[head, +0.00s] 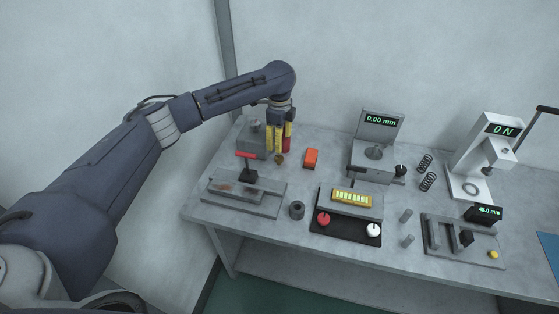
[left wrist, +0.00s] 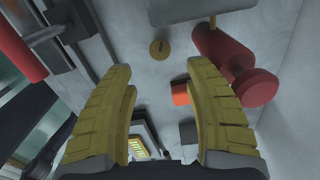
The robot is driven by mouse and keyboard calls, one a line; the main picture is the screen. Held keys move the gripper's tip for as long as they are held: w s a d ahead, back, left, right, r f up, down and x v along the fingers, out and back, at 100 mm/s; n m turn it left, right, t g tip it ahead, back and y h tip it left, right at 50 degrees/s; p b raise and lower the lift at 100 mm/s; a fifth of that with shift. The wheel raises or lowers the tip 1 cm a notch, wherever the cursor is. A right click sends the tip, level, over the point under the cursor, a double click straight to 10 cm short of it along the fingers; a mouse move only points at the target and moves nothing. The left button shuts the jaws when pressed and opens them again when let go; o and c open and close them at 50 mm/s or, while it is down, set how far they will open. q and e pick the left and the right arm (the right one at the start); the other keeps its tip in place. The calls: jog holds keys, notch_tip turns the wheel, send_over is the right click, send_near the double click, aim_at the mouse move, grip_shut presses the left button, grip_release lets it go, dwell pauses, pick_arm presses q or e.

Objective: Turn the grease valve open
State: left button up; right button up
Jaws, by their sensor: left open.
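A small brass-coloured round piece with a dark slot (left wrist: 159,48) looks like the grease valve, though I cannot be sure; it also shows in the head view (head: 279,160), just below my left gripper. A red stepped cylinder (left wrist: 225,55) lies to its right in the left wrist view and shows partly behind the fingers in the head view (head: 287,145). My left gripper (left wrist: 158,80) is open and empty, its yellow fingers pointing down at the back left of the bench; in the head view its fingers (head: 278,138) partly hide the grey unit. My right gripper is not in view.
A grey block unit (head: 253,133) stands beside the left gripper, with a red-handled press (head: 247,175) in front. An orange block (head: 310,158) sits to the right. A gauge stand (head: 375,150) and black control panel (head: 346,225) stand further right. The wall is close behind.

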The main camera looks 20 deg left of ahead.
aim_at(279, 158)
pick_arm(q)
notch_tip(279, 158, down, 10)
jog(key=shift+f, duration=0.1)
dwell(0.4)
grip_shut()
dwell(0.5)
